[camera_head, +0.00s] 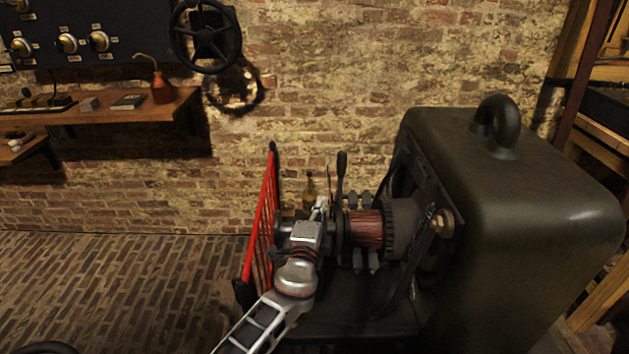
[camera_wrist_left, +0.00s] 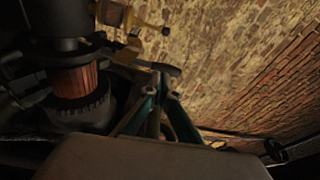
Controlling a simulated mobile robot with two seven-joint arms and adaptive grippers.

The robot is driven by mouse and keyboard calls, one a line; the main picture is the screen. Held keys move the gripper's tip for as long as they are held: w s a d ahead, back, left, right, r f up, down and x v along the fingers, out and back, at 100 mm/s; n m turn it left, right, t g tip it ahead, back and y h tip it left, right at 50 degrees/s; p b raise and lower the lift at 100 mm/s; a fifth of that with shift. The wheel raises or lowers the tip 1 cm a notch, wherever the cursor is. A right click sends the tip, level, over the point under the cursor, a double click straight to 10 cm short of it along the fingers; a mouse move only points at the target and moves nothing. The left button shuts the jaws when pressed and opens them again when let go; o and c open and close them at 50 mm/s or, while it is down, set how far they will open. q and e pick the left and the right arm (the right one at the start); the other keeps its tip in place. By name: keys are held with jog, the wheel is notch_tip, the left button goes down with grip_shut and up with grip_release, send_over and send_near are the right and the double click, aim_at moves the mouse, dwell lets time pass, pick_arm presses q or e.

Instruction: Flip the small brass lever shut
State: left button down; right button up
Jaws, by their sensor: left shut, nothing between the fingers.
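A small brass fitting (camera_head: 310,187) stands behind my left gripper in the head view, among the machine's parts. In the left wrist view the brass fitting (camera_wrist_left: 118,17) is at the top, with a small brass arm (camera_wrist_left: 150,27) sticking out to its right. I take that arm for the lever, but its exact position is hard to tell. My left gripper (camera_head: 321,205) is shut and empty, close in front of the fitting. In the left wrist view its fingers (camera_wrist_left: 161,88) come together below and right of the brass parts, apparently apart from them. My right gripper is out of view.
A red slatted guard (camera_head: 262,220) stands left of my gripper. A copper-coloured commutator (camera_head: 366,228), an upright black handle (camera_head: 341,172) and a large dark green housing (camera_head: 530,190) crowd the right. A shelf (camera_head: 110,112) hangs on the brick wall.

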aim_at(310, 181)
pick_arm(q)
jog(key=w+a+b, duration=0.1)
jog(key=w+b, duration=0.3)
jog(key=w, duration=0.7)
jog(key=shift+w+a, duration=0.2)
jog(key=shift+w, duration=0.1)
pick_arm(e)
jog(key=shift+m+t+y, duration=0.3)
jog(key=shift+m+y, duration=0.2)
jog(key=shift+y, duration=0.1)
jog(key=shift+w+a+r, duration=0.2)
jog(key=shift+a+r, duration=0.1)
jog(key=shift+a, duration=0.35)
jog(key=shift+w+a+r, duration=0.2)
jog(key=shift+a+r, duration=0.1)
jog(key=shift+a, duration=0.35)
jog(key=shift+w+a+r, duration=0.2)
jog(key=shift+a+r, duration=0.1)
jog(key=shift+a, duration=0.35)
pick_arm(q)
jog(key=shift+a+f, duration=0.1)
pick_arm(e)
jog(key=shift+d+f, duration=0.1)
